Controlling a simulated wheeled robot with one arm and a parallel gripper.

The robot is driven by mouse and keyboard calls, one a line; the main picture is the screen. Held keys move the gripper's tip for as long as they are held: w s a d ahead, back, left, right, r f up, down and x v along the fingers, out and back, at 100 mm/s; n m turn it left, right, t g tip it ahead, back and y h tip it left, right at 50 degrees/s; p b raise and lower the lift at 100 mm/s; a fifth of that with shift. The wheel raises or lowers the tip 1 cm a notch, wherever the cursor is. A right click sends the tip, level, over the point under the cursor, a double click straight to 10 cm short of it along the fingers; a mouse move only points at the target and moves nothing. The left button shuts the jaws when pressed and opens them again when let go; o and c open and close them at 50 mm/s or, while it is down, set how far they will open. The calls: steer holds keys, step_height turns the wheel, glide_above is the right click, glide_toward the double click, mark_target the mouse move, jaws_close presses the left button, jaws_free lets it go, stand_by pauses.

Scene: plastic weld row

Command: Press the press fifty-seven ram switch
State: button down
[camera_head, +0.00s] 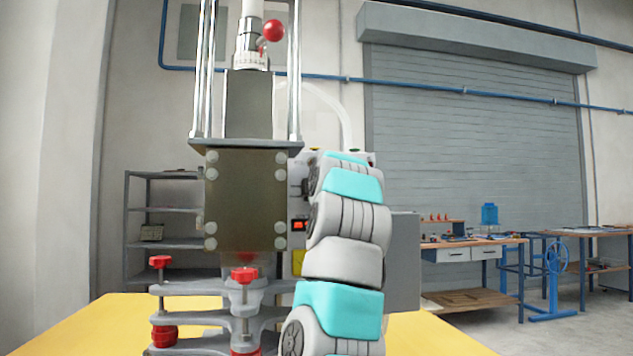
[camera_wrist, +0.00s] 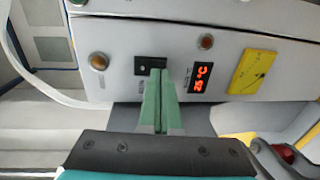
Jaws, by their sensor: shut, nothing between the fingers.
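The press (camera_head: 245,200) stands on a yellow table, with its grey control box (camera_head: 400,262) mostly behind my arm in the head view. In the wrist view the light control panel (camera_wrist: 118,62) fills the upper part. It carries a small black switch (camera_wrist: 144,65), with an orange-brown round button or lamp on either side. My gripper (camera_wrist: 158,73) is shut and empty. Its green fingertips are at the switch and overlap its lower right part. I cannot tell whether they touch it. My gripper is hidden behind my arm in the head view.
A white hose (camera_wrist: 40,85) curves at the left. The yellow table (camera_head: 75,325) carries the press. Shelves (camera_head: 165,210) and workbenches (camera_head: 470,250) stand farther back.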

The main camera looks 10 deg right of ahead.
steer(key=shift+w+f, duration=0.1)
steer(key=shift+w, duration=0.3)
steer(key=shift+w+d, duration=0.1)
steer(key=f+t+b, duration=0.1)
steer(key=b, duration=0.1)
steer(key=w+t+b, duration=0.1)
steer(key=b, duration=0.2)
steer(key=shift+f, duration=0.4)
steer(key=shift+s+a, duration=0.2)
steer(key=shift+s, duration=0.1)
steer(key=s+b, duration=0.1)
steer(key=s, duration=1.3)
steer(key=shift+d+r+b, duration=0.15)
steer(key=shift+r+b, duration=0.15)
steer(key=shift+b, duration=0.1)
